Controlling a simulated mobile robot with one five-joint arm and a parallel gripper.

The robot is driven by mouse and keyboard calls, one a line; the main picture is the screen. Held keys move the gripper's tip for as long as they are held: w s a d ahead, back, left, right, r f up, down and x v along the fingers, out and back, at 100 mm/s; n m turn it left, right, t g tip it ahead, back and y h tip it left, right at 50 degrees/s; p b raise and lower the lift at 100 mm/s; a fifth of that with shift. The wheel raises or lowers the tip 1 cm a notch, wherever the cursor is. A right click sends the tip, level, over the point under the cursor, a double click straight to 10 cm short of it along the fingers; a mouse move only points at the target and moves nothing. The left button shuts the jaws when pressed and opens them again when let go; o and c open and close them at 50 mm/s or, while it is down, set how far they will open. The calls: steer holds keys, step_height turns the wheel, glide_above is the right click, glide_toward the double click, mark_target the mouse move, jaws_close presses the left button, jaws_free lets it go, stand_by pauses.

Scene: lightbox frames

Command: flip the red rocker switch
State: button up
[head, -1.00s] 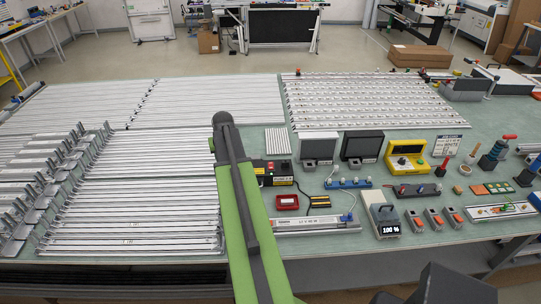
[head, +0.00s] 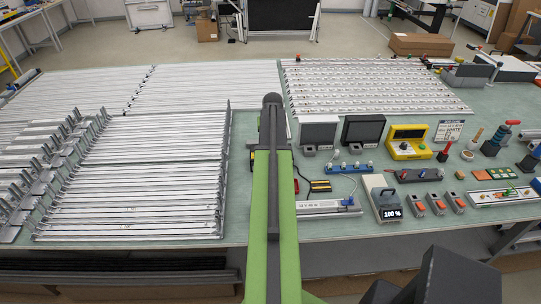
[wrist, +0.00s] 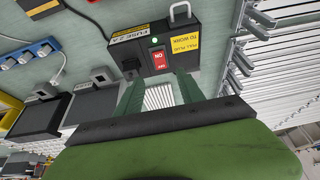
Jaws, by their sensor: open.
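The red rocker switch (wrist: 160,60) shows in the wrist view on a black box (wrist: 187,40) with yellow labels reading "FUSE 2 A" and "PULL PLUG TO WORK". The switch carries "ON" lettering, and a small green light sits beside it. My gripper (wrist: 160,90) is open and empty; its two green fingers are spread, with the switch showing just beyond and between the tips. I see no clear contact with it. In the head view my green arm hides the switch and most of the box.
A metal padlock-like loop (wrist: 181,10) stands up at the box's edge. Monitors (head: 318,132), a blue socket strip (head: 350,167) and a yellow case (head: 408,143) stand to the right. Long metal rails (head: 140,175) cover the left of the bench.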

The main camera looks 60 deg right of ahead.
steer(key=b+x, duration=0.8)
steer(key=x, duration=0.2)
steer(key=shift+f, duration=0.15)
jaws_close()
